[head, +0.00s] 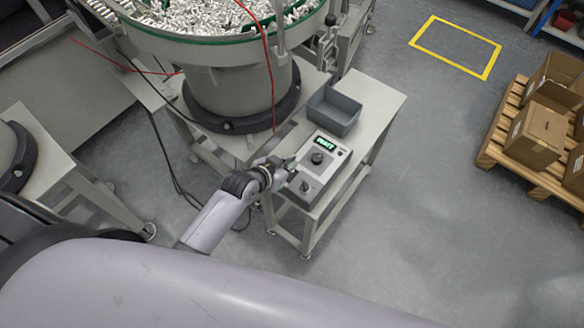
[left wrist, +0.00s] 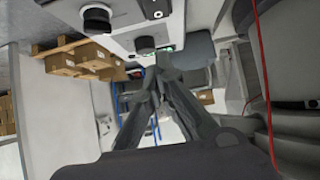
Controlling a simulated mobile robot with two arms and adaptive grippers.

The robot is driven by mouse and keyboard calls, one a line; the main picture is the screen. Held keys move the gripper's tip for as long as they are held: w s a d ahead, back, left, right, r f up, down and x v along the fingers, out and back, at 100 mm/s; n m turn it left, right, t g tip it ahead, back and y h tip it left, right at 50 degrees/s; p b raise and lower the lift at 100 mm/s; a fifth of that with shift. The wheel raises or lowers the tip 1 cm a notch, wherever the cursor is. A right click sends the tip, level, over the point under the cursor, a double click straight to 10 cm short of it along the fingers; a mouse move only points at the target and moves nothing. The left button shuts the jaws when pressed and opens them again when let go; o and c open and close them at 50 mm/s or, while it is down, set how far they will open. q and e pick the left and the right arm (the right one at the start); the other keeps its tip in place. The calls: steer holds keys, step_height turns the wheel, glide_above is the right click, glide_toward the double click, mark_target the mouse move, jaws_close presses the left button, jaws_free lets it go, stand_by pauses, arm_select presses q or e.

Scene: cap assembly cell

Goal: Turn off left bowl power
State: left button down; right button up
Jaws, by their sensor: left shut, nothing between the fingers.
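The control box (head: 335,152) stands on a small table beside the bowl feeder. Its display (head: 324,143) is lit with green text. A round black knob (head: 317,158) sits below the display, and a second dark knob (head: 305,186) is nearer to me. My left gripper (head: 290,164) is at the box's left edge, beside the display and round knob. In the left wrist view, the left fingertips (left wrist: 165,62) are together and empty, just below the lit display in the picture. Two dark knobs (left wrist: 97,18) (left wrist: 145,44) show there. Contact with the box cannot be told. My right gripper is out of view.
The bowl feeder (head: 235,90) full of white caps stands behind the gripper. A grey bin (head: 333,110) sits behind the box on the table (head: 383,100). A red cable (head: 268,60) hangs down the feeder. Cardboard boxes (head: 537,133) on a pallet stand right; the floor between is clear.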

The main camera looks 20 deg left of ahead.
mark_target(296, 171)
arm_select(q)
steer(key=f, duration=0.2)
steer(key=w+f, duration=0.1)
steer(key=f, duration=0.1)
steer(key=shift+d+f, duration=0.15)
steer(key=shift+f, duration=0.1)
steer(key=shift+w+d+f, duration=0.1)
steer(key=shift+w+f, duration=0.05)
steer(key=shift+f, duration=0.1)
steer(key=shift+s+a+f+p, duration=0.1)
steer(key=shift+s+a+p, duration=0.1)
steer(key=shift+s, duration=0.25)
steer(key=shift+s+a+f+p, duration=0.1)
steer(key=shift+s+p, duration=0.1)
steer(key=shift+s, duration=0.2)
